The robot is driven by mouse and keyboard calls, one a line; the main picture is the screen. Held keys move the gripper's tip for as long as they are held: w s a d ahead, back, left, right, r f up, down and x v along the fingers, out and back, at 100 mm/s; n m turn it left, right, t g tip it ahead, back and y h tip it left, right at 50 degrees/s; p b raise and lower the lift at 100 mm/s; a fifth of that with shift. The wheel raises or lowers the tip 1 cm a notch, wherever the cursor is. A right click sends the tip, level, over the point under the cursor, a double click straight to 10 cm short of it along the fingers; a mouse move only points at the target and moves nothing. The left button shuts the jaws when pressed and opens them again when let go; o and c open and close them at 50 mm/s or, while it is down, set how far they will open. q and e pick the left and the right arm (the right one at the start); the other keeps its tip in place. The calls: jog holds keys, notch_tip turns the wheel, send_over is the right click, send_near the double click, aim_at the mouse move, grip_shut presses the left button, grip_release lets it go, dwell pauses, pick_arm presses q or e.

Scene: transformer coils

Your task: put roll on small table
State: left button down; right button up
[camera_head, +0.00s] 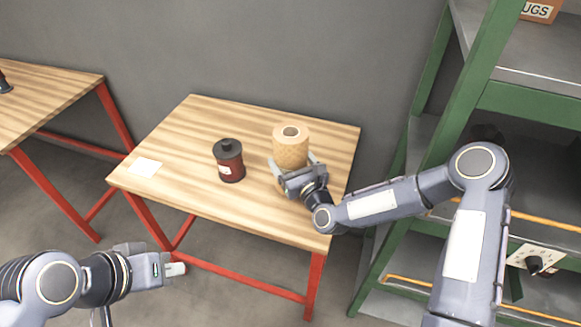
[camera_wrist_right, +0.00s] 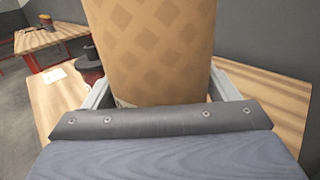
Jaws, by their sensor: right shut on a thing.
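A tan roll (camera_head: 290,148) with a diamond pattern and a hole in its top stands upright at the right part of the small wooden table (camera_head: 200,125). In the right wrist view the roll (camera_wrist_right: 155,50) fills the middle, between the two fingers. My right gripper (camera_head: 293,168) is shut on the roll from the front. The roll's lower part is hidden by the gripper, so I cannot tell if it touches the tabletop. My left gripper (camera_head: 176,269) is empty, in front of the table at the lower left; its finger gap does not show clearly.
A dark red and black canister (camera_head: 229,160) stands left of the roll. A white paper (camera_head: 145,167) lies at the table's left edge. Another red-legged table (camera_head: 45,95) stands at the far left. A green shelf rack (camera_head: 480,85) stands on the right. The table's front middle is clear.

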notch_tip(320, 180, down, 3)
jog(key=shift+w+a+r+p, duration=0.1)
jog(key=shift+w+a+p, duration=0.05)
jog(key=shift+p, duration=0.4)
jog(key=shift+f, duration=0.25)
jog(key=o, duration=1.6)
jog(key=shift+f, duration=0.1)
